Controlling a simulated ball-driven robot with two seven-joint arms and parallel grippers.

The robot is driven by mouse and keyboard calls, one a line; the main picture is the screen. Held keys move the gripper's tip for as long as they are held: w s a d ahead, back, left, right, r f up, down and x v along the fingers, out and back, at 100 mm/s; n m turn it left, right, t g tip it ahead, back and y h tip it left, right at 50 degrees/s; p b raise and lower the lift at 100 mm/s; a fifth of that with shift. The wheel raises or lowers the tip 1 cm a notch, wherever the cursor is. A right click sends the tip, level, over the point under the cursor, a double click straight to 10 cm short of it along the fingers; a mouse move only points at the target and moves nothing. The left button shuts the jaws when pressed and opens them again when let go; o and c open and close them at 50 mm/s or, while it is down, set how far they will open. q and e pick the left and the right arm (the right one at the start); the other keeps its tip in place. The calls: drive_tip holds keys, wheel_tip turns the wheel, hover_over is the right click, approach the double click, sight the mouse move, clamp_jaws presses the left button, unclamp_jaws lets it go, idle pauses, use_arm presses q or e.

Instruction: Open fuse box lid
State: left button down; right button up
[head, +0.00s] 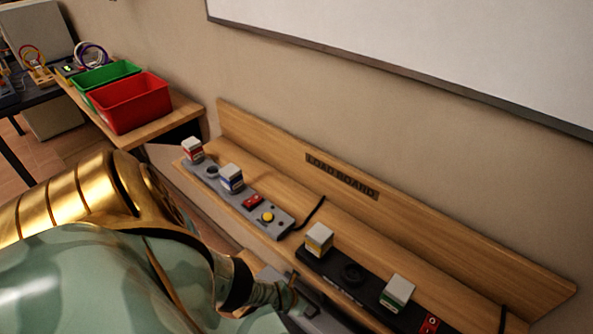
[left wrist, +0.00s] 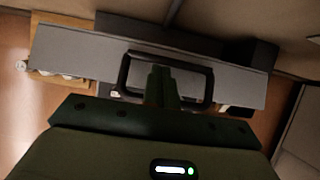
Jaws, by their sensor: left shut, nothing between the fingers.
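The grey panel that appears to be the fuse box lid (left wrist: 75,55) lies across the left wrist view, with a black loop handle (left wrist: 212,85) on it. My left gripper (left wrist: 162,72) is shut and empty. Its fingers overlap the opening of the handle in that view; whether they touch it I cannot tell. In the head view my left gripper (head: 292,296) is at the bottom centre, beside a grey edge (head: 322,314) that is mostly hidden by my arm. I cannot tell from these views whether the lid is raised. My right gripper is not in view.
A wooden load board (head: 420,235) runs along the wall. It carries a grey strip (head: 284,222) and a black strip (head: 376,290) with small blocks and switches. A red bin (head: 130,102) and a green bin (head: 104,76) stand on a bench at the upper left.

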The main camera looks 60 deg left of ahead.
use_arm(q)
drive_tip(key=shift+w+a, duration=0.1)
drive_tip(key=shift+w, duration=0.75)
drive_tip(key=shift+w+a+r+b, duration=0.15)
drive_tip(key=shift+w+r+b, duration=0.2)
drive_tip(key=shift+w, duration=0.15)
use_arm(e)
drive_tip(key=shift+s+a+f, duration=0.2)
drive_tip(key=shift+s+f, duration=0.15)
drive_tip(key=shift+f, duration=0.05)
use_arm(q)
drive_tip(key=shift+w, duration=0.1)
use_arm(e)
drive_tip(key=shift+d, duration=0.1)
use_arm(q)
drive_tip(key=shift+r, duration=0.2)
drive_tip(key=s+p+v, duration=0.1)
drive_tip(key=p+v, duration=1.5)
drive_tip(key=shift+s+f, duration=0.25)
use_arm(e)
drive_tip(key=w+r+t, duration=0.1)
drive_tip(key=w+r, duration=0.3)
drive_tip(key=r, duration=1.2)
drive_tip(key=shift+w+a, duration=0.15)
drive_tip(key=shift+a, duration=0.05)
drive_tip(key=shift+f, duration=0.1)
